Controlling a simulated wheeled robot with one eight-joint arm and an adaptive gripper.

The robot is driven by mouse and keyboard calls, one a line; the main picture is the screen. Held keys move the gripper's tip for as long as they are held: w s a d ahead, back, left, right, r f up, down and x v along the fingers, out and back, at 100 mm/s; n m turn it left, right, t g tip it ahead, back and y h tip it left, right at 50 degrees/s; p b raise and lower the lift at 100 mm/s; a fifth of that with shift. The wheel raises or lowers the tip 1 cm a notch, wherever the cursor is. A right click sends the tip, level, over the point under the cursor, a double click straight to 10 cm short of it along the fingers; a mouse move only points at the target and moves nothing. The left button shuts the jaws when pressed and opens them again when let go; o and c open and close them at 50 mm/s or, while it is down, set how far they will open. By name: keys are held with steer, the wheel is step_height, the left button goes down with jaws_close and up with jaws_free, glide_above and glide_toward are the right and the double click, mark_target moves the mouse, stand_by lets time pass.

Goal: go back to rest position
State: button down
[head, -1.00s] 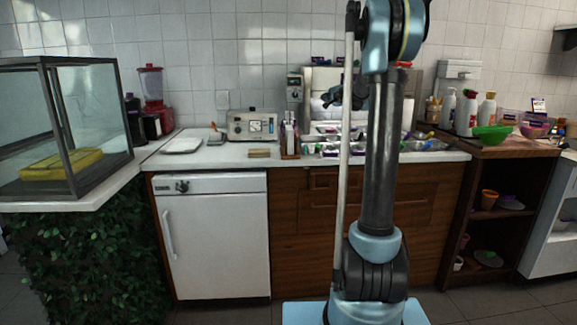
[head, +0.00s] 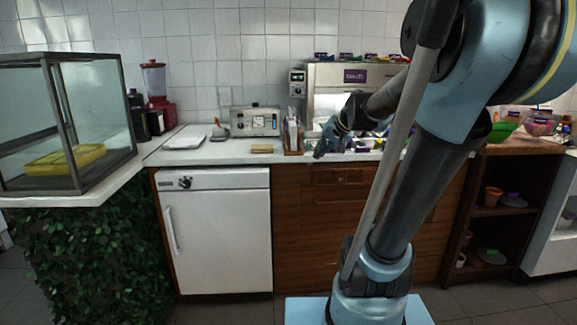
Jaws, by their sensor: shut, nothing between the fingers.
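My arm stands in the right half of the head view, its lower link leaning right and its forearm reaching back to the left. My gripper (head: 320,152) is at the forearm's end, in front of the counter's back middle. It looks dark and small, with its fingers together and nothing seen in them. It points down and left, close to the front edge of the white counter (head: 215,155). I cannot tell its exact height above the counter. The arm hides part of the topping area behind it.
A wooden holder (head: 293,138) stands just left of my gripper. A glass case (head: 100,120) with a yellow tray (head: 65,158) is at the left. A green bowl (head: 500,131) is on the right counter. Open floor lies in front of the white fridge (head: 215,235).

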steer(key=s+d+f+n+g+h, duration=0.1)
steer(key=s+d+f, duration=0.3)
steer(key=s+f, duration=0.5)
steer(key=s+d+f+n+g+h, duration=0.1)
steer(key=s+d+f+g+h, duration=0.3)
steer(key=s+f, duration=0.5)
steer(key=s, duration=0.8)
steer(key=shift+n, duration=0.3)
steer(key=shift+w+f, duration=0.1)
steer(key=shift+w, duration=0.05)
steer(key=shift+w+a+f, duration=0.1)
steer(key=shift+w+f, duration=0.05)
steer(key=shift+w, duration=0.2)
